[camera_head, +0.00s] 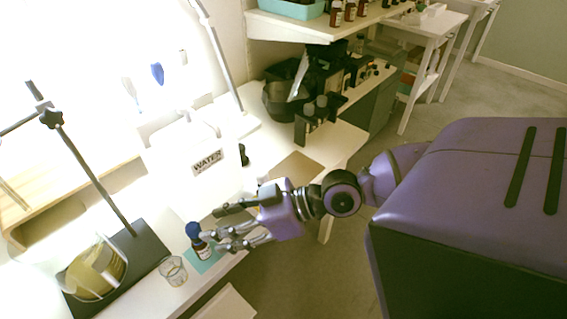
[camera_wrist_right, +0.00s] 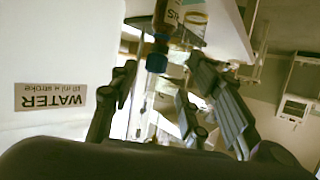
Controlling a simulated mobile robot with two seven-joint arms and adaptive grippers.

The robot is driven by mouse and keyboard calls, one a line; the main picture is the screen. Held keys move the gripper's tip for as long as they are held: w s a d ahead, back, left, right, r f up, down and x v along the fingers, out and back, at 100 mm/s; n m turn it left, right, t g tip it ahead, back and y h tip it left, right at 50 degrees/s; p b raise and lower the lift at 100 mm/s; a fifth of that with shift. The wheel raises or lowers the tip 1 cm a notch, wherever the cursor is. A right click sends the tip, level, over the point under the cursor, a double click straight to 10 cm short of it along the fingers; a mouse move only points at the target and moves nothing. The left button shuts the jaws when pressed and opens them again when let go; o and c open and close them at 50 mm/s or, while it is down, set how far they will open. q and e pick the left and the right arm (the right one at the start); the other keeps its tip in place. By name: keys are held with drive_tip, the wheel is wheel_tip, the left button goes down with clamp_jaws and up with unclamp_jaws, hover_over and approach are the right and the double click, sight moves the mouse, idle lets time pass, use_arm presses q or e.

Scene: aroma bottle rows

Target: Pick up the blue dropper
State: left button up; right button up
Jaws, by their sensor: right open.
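The blue dropper (camera_head: 193,230) sits upright as the top of a small brown bottle (camera_head: 202,249) with a pale label. The bottle stands on a teal mat (camera_head: 207,264) near the table's front edge. My right gripper (camera_head: 210,228) is open, its fingers pointing left towards the dropper. In the right wrist view the dropper (camera_wrist_right: 157,58) shows upside down between the two spread fingertips (camera_wrist_right: 162,64). I see no grip on it; the exact gap is hard to judge. My left gripper is not in view.
A clear glass (camera_head: 173,270) stands just left of the bottle. A white container marked WATER (camera_head: 212,180) is behind my right gripper. A dark stand base (camera_head: 120,270) with a rod and a glass beaker (camera_head: 95,270) is at the left. Shelves with bottles (camera_head: 335,14) stand behind.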

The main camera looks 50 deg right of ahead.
sight(198, 240)
drive_tip(key=p+x, duration=0.1)
drive_tip(key=x, duration=0.4)
drive_tip(key=shift+w+p, duration=0.35)
drive_tip(key=shift+w, duration=0.05)
drive_tip(key=c, duration=0.7)
